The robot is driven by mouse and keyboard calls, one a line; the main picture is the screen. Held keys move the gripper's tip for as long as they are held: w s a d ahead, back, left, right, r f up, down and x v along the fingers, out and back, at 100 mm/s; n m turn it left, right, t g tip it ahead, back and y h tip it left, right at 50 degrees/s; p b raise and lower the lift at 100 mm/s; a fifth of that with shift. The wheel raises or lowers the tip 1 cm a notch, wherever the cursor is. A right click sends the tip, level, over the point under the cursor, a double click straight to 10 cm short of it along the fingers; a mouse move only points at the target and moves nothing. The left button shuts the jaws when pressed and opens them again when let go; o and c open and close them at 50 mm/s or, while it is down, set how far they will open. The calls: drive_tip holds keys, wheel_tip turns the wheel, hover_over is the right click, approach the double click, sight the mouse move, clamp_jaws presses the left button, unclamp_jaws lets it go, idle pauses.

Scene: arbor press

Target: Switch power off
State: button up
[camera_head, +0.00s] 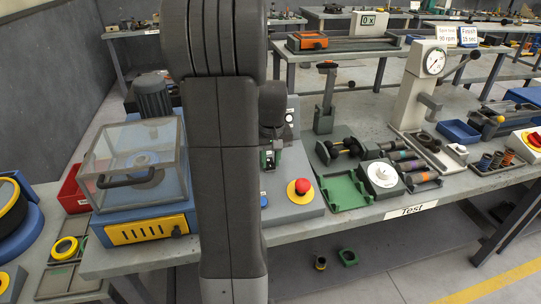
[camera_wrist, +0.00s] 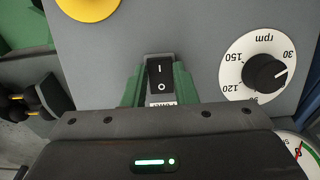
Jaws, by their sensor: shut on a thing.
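The power switch (camera_wrist: 160,73) is a black rocker marked I and O, set in a grey panel in the wrist view. A small white label, partly hidden, sits at its lower end. My gripper (camera_wrist: 159,90) has one green finger on each side of the rocker and is shut on it. I cannot tell which end of the rocker is pressed in. In the head view my gripper (camera_head: 270,158) shows small and partly hidden behind my arm, over the grey control box (camera_head: 305,213); the switch is hidden there.
A black rpm knob (camera_wrist: 265,73) on a white dial is right of the switch. A red stop button (camera_head: 300,187) on a yellow base is on the same box. A clear-covered machine (camera_head: 130,165) stands left; a green tray (camera_head: 347,192) and tools lie right.

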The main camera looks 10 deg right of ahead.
drive_tip(key=o, duration=1)
drive_tip(key=r, duration=0.4)
drive_tip(key=s+r, duration=0.1)
drive_tip(key=r, duration=0.8)
drive_tip(key=shift+s+r, duration=0.2)
drive_tip(key=shift+r, duration=0.2)
drive_tip(key=f, duration=0.4)
drive_tip(key=w+f, duration=0.1)
drive_tip(key=f, duration=0.9)
drive_tip(key=shift+w+f+b, duration=0.1)
drive_tip(key=shift+w+b, duration=0.1)
drive_tip(key=shift+b, duration=0.15)
drive_tip(key=shift+s+t+b, duration=0.1)
drive_tip(key=shift+t+b, duration=0.2)
drive_tip(key=shift+b, duration=0.05)
